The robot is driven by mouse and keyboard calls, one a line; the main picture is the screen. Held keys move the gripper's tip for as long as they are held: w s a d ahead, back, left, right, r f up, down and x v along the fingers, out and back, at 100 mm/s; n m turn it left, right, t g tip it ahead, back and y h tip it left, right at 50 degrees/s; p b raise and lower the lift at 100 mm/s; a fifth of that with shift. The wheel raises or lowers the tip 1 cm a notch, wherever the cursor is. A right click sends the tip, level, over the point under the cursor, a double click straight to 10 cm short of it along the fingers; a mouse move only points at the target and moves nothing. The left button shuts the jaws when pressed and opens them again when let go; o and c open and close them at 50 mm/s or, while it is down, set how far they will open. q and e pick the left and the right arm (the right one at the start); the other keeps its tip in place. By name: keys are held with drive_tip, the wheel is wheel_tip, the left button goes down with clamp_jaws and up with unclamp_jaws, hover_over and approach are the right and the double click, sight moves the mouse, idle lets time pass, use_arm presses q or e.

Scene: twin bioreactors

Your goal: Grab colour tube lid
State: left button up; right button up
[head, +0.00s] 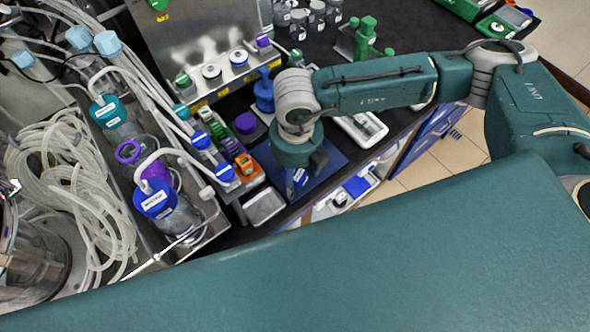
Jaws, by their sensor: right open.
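Several small coloured tube lids stand in a row left of my right arm: a green lid (218,130), a dark red one (231,145) and an orange one (245,163). Which one is the colour tube lid I cannot tell. My right gripper (305,178) points down over a dark blue mat (328,160), to the right of the lids and apart from them. It is open; its fingers are partly hidden by the wrist, and I see nothing held. My left gripper is not in view.
Bottles with blue (156,198) and teal (107,112) caps and tubing crowd the left. A metal panel with capped ports (212,72) stands behind the lids. A blue bottle (264,92) stands close to my right wrist. A small grey tray (264,207) lies at the front.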

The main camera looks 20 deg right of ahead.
drive_tip(key=shift+w, duration=0.1)
drive_tip(key=shift+c, duration=0.2)
drive_tip(key=c, duration=1.1)
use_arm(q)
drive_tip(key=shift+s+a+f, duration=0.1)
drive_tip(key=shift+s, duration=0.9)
use_arm(e)
drive_tip(key=shift+o, duration=0.2)
drive_tip(key=shift+r, duration=0.1)
